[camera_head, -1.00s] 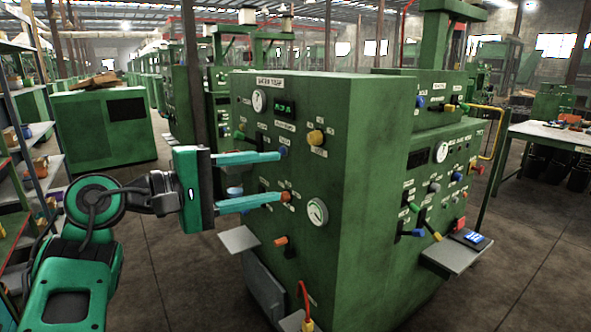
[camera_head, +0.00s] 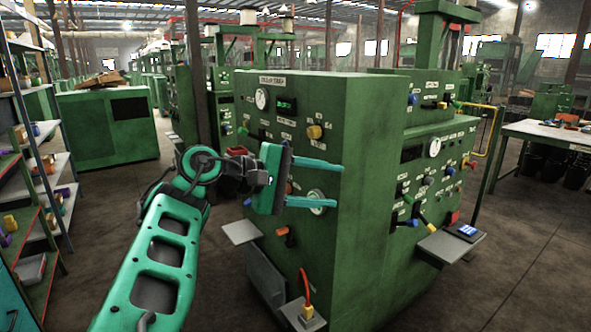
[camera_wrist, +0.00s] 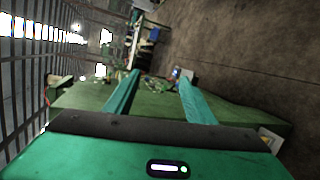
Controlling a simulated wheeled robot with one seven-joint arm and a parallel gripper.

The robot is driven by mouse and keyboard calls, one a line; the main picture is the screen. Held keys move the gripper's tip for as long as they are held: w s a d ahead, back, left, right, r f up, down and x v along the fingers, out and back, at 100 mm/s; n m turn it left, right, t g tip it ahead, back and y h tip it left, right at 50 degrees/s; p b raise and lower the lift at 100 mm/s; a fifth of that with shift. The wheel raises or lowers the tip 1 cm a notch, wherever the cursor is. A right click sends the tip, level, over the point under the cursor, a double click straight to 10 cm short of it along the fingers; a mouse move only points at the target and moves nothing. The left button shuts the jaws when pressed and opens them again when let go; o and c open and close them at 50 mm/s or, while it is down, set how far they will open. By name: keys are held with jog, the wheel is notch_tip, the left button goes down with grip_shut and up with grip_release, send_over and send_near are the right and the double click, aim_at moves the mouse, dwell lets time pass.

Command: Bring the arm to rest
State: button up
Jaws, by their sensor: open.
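My gripper (camera_head: 338,184) is open, with nothing between its two teal fingers. The fingers point right and overlap the lower gauge (camera_head: 317,208) in the picture. I cannot tell whether they touch the machine. In the wrist view the fingers (camera_wrist: 155,98) stand apart, with the green machine (camera_wrist: 235,114) behind them. My arm stretches up from the bottom left of the head view.
A small shelf (camera_head: 241,232) juts from the machine's left face. Another shelf with a blue-screened device (camera_head: 466,231) sticks out at right. Storage shelves (camera_head: 50,165) stand at far left. A table (camera_head: 556,135) stands at right. The floor between shelves and machine is partly open.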

jog(key=s+d+f+m+g+y, duration=0.25)
jog(key=d+f, duration=0.25)
jog(key=d, duration=0.6)
jog(key=s+d+f+m+g+y, duration=0.1)
jog(key=d+f+g+y, duration=0.15)
jog(key=d+f, duration=0.6)
jog(key=s+d+f+m+g+y, duration=0.1)
jog(key=d+f+m+g+y, duration=0.2)
jog(key=d, duration=1)
jog(key=s+d+f+m+y, duration=0.2)
jog(key=s+d+y, duration=0.25)
jog(key=s, duration=0.75)
jog(key=s+a+m+t+y, duration=0.1)
jog(key=s+m, duration=0.3)
jog(key=s, duration=0.9)
jog(key=shift+a+r+t+y, duration=0.3)
jog(key=shift+a+t+y, duration=0.05)
jog(key=shift+a+t, duration=0.4)
jog(key=shift+w+d+f, duration=0.1)
jog(key=shift+w+f, duration=0.15)
jog(key=shift+w, duration=0.35)
